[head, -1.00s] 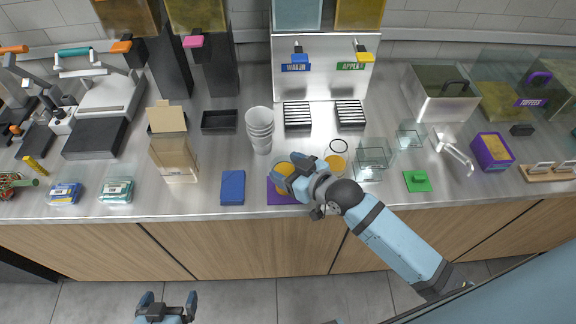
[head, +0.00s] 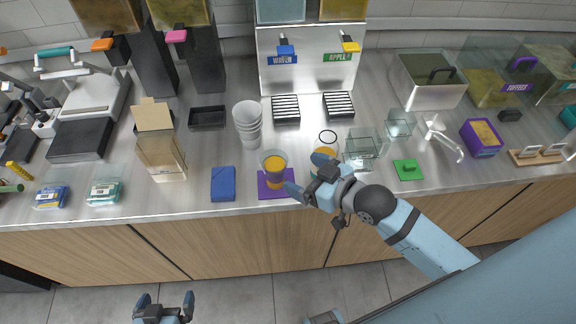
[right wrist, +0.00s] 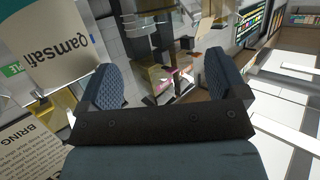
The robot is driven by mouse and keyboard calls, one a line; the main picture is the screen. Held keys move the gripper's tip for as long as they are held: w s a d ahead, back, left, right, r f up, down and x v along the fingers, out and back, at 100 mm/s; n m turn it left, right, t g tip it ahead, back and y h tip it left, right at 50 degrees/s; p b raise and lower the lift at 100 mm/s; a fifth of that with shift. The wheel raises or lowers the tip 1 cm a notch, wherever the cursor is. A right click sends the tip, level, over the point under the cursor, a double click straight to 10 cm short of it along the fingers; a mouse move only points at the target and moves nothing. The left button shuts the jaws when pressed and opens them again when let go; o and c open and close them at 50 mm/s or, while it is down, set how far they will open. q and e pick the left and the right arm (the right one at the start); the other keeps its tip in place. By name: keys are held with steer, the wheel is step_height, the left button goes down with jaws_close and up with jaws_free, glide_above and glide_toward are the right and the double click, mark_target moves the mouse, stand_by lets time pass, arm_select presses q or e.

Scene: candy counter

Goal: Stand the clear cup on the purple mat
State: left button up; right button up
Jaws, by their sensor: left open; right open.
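The clear cup (head: 273,168) stands upright on the purple mat (head: 276,192) near the counter's front edge, with orange contents inside. My right gripper (head: 308,176) is open and empty just right of the cup, apart from it, its fingers pointing toward it. In the right wrist view its two fingers (right wrist: 160,85) are spread with nothing between them; I cannot make out the cup there. My left gripper (head: 166,302) is open and empty, low in front of the counter.
A round orange-topped item (head: 326,152) is partly hidden behind my right gripper. A green pad (head: 408,171) and clear containers (head: 364,147) are to the right.

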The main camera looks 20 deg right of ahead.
steer(key=s+f+m+g+h, duration=0.1)
steer(key=s+f, duration=0.4)
steer(key=f, duration=0.3)
steer(key=s+f+m+h, duration=0.1)
steer(key=s+f+h, duration=0.1)
steer(key=s+f, duration=0.3)
step_height(320, 180, down, 4)
steer(key=shift+d+f+m+g+h, duration=0.2)
steer(key=shift+f+m+g+h, duration=0.1)
steer(key=shift+m+g, duration=0.1)
step_height(320, 180, up, 3)
steer(key=p, duration=0.2)
steer(key=shift+s+d+p, duration=0.1)
steer(key=shift+d+p, duration=0.05)
steer(key=shift+p, duration=0.25)
